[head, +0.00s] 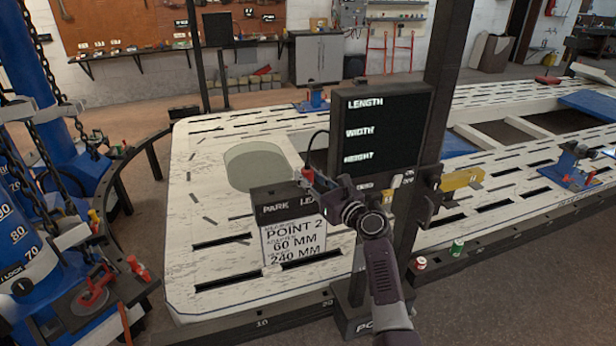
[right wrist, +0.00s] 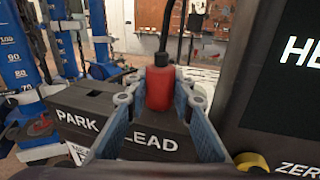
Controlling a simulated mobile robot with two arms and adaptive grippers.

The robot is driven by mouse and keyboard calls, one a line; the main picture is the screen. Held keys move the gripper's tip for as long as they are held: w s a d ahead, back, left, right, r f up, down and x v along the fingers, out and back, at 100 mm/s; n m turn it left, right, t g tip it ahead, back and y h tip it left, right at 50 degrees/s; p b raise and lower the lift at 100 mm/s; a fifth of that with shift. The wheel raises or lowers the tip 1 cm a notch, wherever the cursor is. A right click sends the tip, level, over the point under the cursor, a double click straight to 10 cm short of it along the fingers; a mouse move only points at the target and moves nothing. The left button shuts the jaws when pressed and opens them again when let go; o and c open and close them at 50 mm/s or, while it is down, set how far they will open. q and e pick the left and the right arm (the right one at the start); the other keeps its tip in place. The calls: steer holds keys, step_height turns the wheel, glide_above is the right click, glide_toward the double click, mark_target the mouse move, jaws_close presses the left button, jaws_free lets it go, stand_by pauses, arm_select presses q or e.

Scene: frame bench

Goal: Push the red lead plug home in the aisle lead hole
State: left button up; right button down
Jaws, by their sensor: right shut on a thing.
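The red lead plug (right wrist: 160,88) stands upright between the blue-grey fingers of my right gripper (right wrist: 160,100), which is shut on it. A black cable rises from its top. The plug sits at the black block marked LEAD (right wrist: 152,142); its lower end and any hole under it are hidden, so I cannot tell how deep it is. In the head view the plug (head: 307,174) shows small at my right gripper (head: 313,180), above the block's right end (head: 290,198). I cannot pick out the aisle lead hole. My left gripper is not in view.
A PARK block (right wrist: 85,108) stands left of the LEAD block. A black display (head: 380,130) on a post stands close on the right. A white sign reading POINT 2 (head: 293,240) hangs below the block. The slotted white bench (head: 215,270) spreads around; blue towers stand left.

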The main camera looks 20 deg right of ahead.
steer(key=shift+f, duration=0.2)
steer(key=c, duration=1.6)
jaws_free()
steer(key=shift+r, duration=0.1)
steer(key=v, duration=1.2)
